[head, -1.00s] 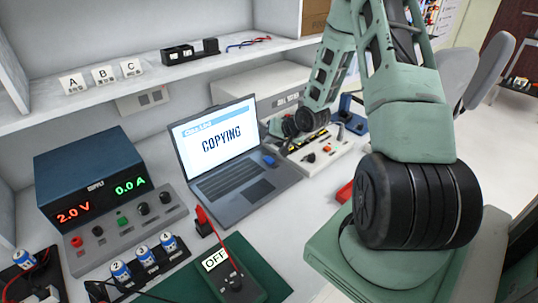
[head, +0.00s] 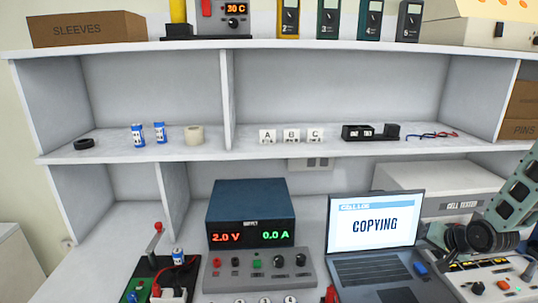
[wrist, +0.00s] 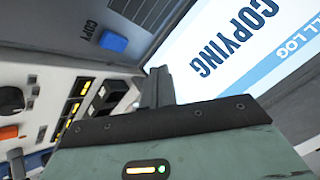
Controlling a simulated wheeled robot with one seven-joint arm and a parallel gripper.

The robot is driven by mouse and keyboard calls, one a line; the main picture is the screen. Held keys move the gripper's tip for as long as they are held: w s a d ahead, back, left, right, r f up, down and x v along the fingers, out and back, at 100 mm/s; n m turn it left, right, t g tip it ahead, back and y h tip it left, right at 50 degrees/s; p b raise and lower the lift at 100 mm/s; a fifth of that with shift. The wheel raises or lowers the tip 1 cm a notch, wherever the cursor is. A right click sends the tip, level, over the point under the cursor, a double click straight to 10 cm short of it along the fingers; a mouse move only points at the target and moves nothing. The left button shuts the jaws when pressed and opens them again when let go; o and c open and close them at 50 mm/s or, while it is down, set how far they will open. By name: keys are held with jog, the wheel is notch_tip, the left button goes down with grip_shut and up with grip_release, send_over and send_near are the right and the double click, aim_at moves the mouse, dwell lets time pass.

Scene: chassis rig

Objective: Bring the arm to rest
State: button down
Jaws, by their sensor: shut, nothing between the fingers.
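My gripper (wrist: 157,78) shows in the wrist view with its dark fingers together and nothing between them. It points toward the laptop, whose screen (wrist: 225,60) reads COPYING. A blue button or block marked COPY (wrist: 113,41) lies left of the fingers. In the head view only part of my green arm shows at the right edge, above the control panel (head: 490,280) and right of the laptop (head: 375,232). The fingers cannot be made out there.
The buffet supply (head: 250,212) reads 2.0 V and 0.0 A. The cell tester (head: 440,185) stands behind my arm. The shelf (head: 230,150) above holds batteries, a tape roll, lettered blocks and leads. The left lower compartment looks clear.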

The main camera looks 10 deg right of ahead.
jog(key=s+a+r+n+g, duration=0.25)
jog(key=a+r+n, duration=0.2)
jog(key=a, duration=0.75)
jog(key=s+a+r+n+g, duration=0.25)
jog(key=a+r, duration=0.25)
jog(key=a, duration=0.8)
jog(key=s+a+r+n+g, duration=0.1)
jog(key=s+a, duration=0.3)
jog(key=s, duration=0.4)
jog(key=s+a+r+n+g, duration=0.1)
jog(key=s+a+r+n, duration=0.3)
jog(key=s, duration=0.4)
jog(key=s+a+r+n+g, duration=0.1)
jog(key=s+a+r+n, duration=0.1)
jog(key=s, duration=0.5)
jog(key=shift+s+a+r+n+g, duration=0.4)
jog(key=shift+a+n, duration=0.3)
jog(key=shift+a, duration=0.4)
